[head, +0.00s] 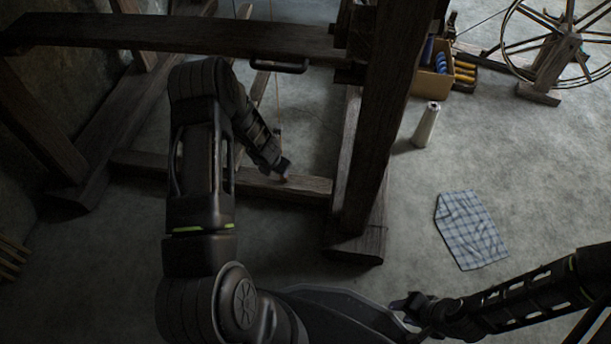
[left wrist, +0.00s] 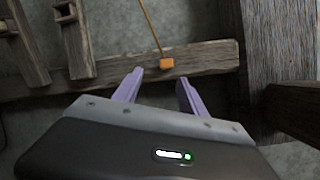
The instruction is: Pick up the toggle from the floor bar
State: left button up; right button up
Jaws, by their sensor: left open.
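The toggle (left wrist: 167,63) is a small orange block on the wooden floor bar (left wrist: 205,58), with a thin cord rising from it. In the left wrist view my left gripper (left wrist: 160,80) is open, its two purple fingers pointing at the bar. The toggle lies just beyond the fingertips, roughly between them and apart from both. In the head view my left gripper (head: 283,168) reaches down close to the floor bar (head: 312,188); its fingers are mostly hidden. My right gripper (head: 412,308) is low at the right, away from the loom, too dark to read its jaws.
A thick loom post (head: 380,110) stands right of the bar, and a heavy beam (head: 180,35) crosses above. A checked cloth (head: 470,230), a pale cone (head: 426,124), a box of spools (head: 432,80) and a spinning wheel (head: 555,45) are at the right. Floor between is clear.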

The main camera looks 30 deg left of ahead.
pick_arm(q)
jog(key=shift+w+d+r+n, duration=0.1)
jog(key=shift+w+d+n, duration=0.15)
jog(key=shift+n, duration=0.8)
jog(key=shift+w+d+n, duration=0.25)
jog(key=shift+n, duration=0.8)
pick_arm(e)
jog(key=shift+w+d, duration=0.2)
jog(key=shift+d, duration=0.15)
pick_arm(q)
jog(key=b+x, duration=0.1)
jog(key=x, duration=0.1)
jog(key=shift+w+f, duration=0.1)
jog(key=shift+f, duration=0.2)
pick_arm(e)
jog(key=shift+w+f, duration=0.1)
jog(key=shift+f, duration=0.4)
